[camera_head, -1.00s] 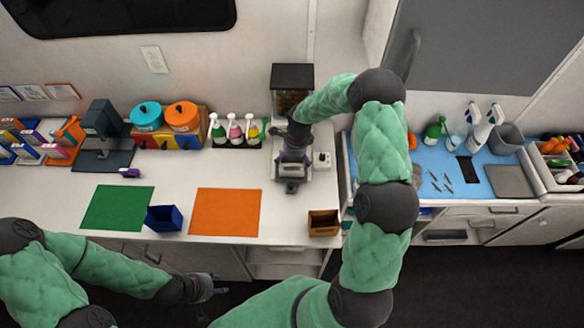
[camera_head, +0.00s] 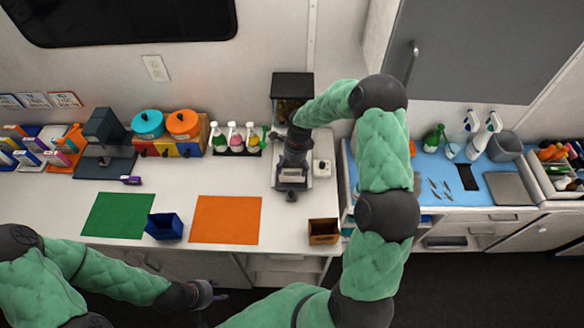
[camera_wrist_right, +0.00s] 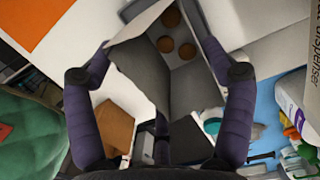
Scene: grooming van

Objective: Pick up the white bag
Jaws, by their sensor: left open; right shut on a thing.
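The white bag (camera_wrist_right: 190,82) shows in the right wrist view with its top open and grey folded walls. Three brown round pieces show at its far end; I cannot tell whether they lie inside it. My right gripper (camera_wrist_right: 160,48) is shut on the bag, a finger on each side. In the head view my right gripper (camera_head: 293,165) points down over the dispenser's base, and a small whitish part of the bag (camera_head: 292,177) shows between its fingers. My left gripper (camera_head: 207,294) is open and empty, low in front of the counter.
The dispenser (camera_head: 292,86) with a black lid stands close behind my right gripper. A small brown box (camera_head: 323,231) is at the counter's front edge. An orange mat (camera_head: 226,219), a blue bin (camera_head: 165,226) and a green mat (camera_head: 117,215) lie to the left.

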